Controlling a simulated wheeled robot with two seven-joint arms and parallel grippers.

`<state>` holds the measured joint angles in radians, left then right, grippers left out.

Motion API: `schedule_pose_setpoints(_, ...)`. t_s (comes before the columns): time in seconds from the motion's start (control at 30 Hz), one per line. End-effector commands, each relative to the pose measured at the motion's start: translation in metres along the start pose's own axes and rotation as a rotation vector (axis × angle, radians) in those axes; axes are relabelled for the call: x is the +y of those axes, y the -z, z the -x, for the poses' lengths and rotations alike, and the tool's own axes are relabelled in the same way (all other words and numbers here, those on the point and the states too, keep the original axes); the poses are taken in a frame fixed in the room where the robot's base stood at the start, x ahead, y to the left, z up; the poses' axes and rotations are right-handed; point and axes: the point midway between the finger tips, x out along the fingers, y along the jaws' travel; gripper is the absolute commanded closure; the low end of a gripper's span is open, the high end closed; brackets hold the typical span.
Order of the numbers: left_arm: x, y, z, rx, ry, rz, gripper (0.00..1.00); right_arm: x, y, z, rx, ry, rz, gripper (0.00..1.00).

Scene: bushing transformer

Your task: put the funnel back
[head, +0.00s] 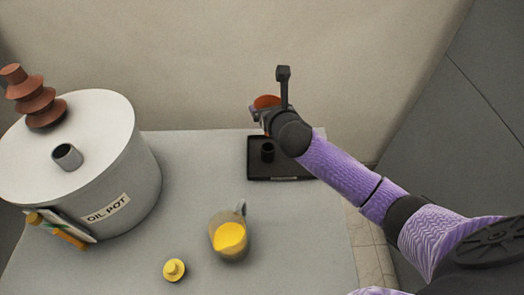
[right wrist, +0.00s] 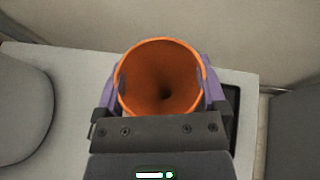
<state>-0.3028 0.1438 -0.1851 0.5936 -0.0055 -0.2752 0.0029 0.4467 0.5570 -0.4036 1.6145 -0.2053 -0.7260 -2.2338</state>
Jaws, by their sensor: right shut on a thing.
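An orange funnel (head: 266,101) is held by my right gripper (head: 262,111) above the back right of the table in the head view. In the right wrist view the funnel (right wrist: 162,80) shows its open mouth, with a finger of my right gripper (right wrist: 162,88) on each side of it. A black tray (head: 258,174) lies on the table below the funnel, with a short dark cylindrical holder (head: 267,152) standing in it. In the head view the funnel is partly hidden behind my wrist. My left gripper is not in view.
A large grey oil pot (head: 130,185) with an open port (head: 67,156) and a brown ribbed bushing (head: 38,98) stands at the left. A glass jug of yellow liquid (head: 229,236) and a yellow cap (head: 174,270) are on the front table. The table's middle is clear.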

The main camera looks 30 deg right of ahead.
Motion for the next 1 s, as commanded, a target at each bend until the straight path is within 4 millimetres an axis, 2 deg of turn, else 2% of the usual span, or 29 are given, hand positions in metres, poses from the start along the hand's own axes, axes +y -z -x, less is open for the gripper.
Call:
schedule_pose_setpoints(0.23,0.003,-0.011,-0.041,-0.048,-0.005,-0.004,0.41,0.0,0.057,-0.023,0.009,0.0,-0.001,0.65)
schedule_pose_setpoints(0.47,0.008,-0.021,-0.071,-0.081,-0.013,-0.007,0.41,0.001,0.097,-0.04,0.008,0.0,-0.001,0.65)
schedule_pose_setpoints(0.8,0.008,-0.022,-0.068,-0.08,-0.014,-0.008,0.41,0.0,0.095,-0.039,0.0,0.0,0.001,0.65)
schedule_pose_setpoints(0.83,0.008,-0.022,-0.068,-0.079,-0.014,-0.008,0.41,0.0,0.095,-0.039,0.0,0.0,0.001,0.07)
schedule_pose_setpoints(0.87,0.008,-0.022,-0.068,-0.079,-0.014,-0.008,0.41,0.0,0.095,-0.039,0.0,0.0,0.001,0.0)
schedule_pose_setpoints(1.0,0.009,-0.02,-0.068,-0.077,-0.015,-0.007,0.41,0.0,0.094,-0.039,0.0,0.0,0.0,0.0)
